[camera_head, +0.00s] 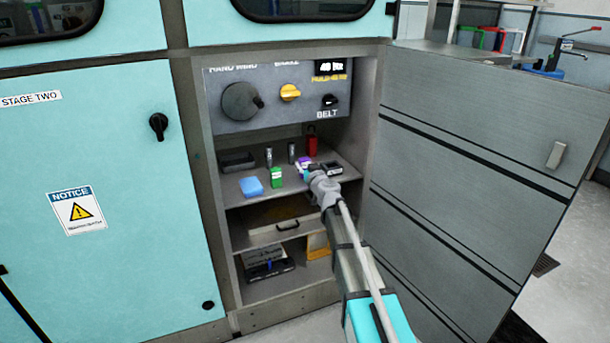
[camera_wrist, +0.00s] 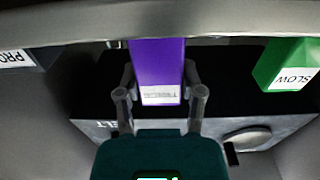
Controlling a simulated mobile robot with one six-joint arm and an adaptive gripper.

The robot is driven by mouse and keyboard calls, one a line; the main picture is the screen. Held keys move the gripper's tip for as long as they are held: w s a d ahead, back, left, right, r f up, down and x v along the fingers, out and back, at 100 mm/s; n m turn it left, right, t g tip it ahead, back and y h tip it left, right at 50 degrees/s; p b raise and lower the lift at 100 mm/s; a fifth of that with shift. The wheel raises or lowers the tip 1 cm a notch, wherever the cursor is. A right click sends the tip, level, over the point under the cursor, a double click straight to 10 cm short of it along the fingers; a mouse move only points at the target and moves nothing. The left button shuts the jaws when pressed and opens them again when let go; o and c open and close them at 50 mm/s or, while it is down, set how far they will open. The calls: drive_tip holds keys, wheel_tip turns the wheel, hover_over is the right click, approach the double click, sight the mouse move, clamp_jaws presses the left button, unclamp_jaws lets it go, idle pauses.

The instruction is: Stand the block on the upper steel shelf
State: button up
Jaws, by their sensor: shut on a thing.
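A purple block (camera_wrist: 157,72) with a small white label is held between the two fingers of my gripper (camera_wrist: 158,78) in the wrist view. In the head view a bit of the purple block (camera_head: 303,161) shows just beyond my gripper (camera_head: 311,172), over the upper steel shelf (camera_head: 232,197) in the open cabinet. The block looks upright in the wrist view, which is upside down, with its lower end close to the shelf. I cannot tell whether it touches the shelf.
A green block (camera_head: 276,177) marked SLOW in the wrist view (camera_wrist: 288,65) and a blue sponge-like piece (camera_head: 251,186) are left of my gripper. A black box (camera_head: 331,169) is close on the right, a red item (camera_head: 312,141) behind. The control panel (camera_head: 270,98) overhangs the shelf.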

drive_tip(key=shift+f+b, duration=0.4)
drive_tip(key=shift+f, duration=0.3)
drive_tip(key=shift+f, duration=0.1)
drive_tip(key=o, duration=1.2)
drive_tip(key=shift+r, duration=0.25)
drive_tip(key=v, duration=1.2)
drive_tip(key=shift+f, duration=0.1)
